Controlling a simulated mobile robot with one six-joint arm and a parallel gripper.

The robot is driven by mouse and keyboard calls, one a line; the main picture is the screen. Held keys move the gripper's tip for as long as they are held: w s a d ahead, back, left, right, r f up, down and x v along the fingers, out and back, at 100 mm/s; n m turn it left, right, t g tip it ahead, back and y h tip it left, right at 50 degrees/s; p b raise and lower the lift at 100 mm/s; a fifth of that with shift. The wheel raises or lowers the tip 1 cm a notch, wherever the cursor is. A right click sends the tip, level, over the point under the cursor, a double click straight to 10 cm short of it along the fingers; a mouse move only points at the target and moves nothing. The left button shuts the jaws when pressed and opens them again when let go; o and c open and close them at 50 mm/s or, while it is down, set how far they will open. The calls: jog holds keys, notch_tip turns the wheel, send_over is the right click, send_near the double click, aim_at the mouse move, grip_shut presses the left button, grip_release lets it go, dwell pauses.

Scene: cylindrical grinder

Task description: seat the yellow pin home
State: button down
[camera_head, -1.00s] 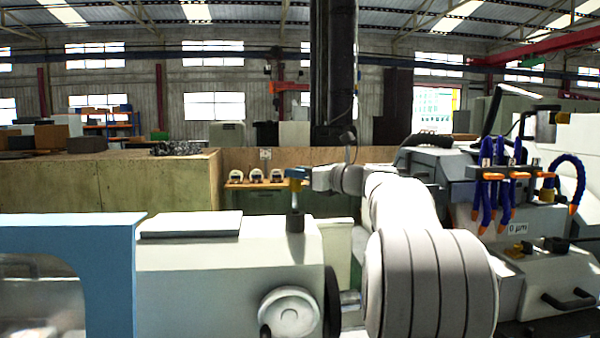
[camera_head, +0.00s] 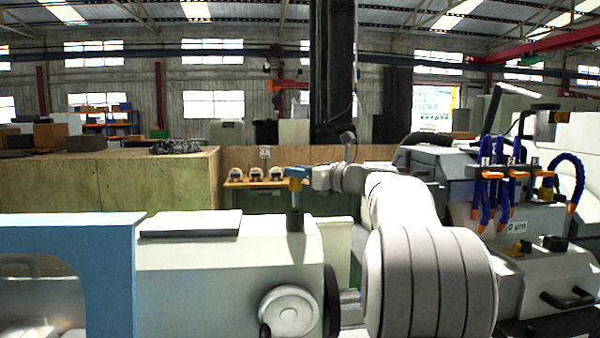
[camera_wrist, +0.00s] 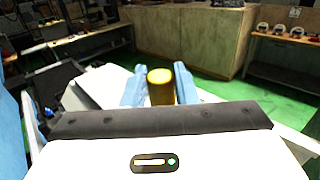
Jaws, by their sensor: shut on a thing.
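The yellow pin (camera_head: 296,184) stands upright above the white machine housing. Its grey shank reaches down to a dark round collar (camera_head: 295,221) on top of the housing; how deep the tip sits inside is hidden. My gripper (camera_head: 298,172), with blue fingers, is shut on the pin's yellow head from above and the side. In the wrist view the pin's round yellow top (camera_wrist: 160,76) sits between the two blue fingers of my gripper (camera_wrist: 160,90). The collar is hidden there.
A handwheel (camera_head: 288,312) is on the housing front. A flat plate (camera_head: 190,224) lies on the housing left of the collar. Blue coolant hoses (camera_head: 486,185) with orange tips stand at the right. The space around the pin is clear.

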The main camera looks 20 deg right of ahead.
aim_at(297, 191)
jog(key=shift+f+b, duration=1.75)
jog(key=shift+f, duration=0.8)
jog(key=c, duration=1.1)
grip_release()
jog(key=b+v, duration=0.1)
jog(key=v, duration=0.7)
jog(key=shift+a, duration=0.1)
jog(key=shift+w, duration=0.1)
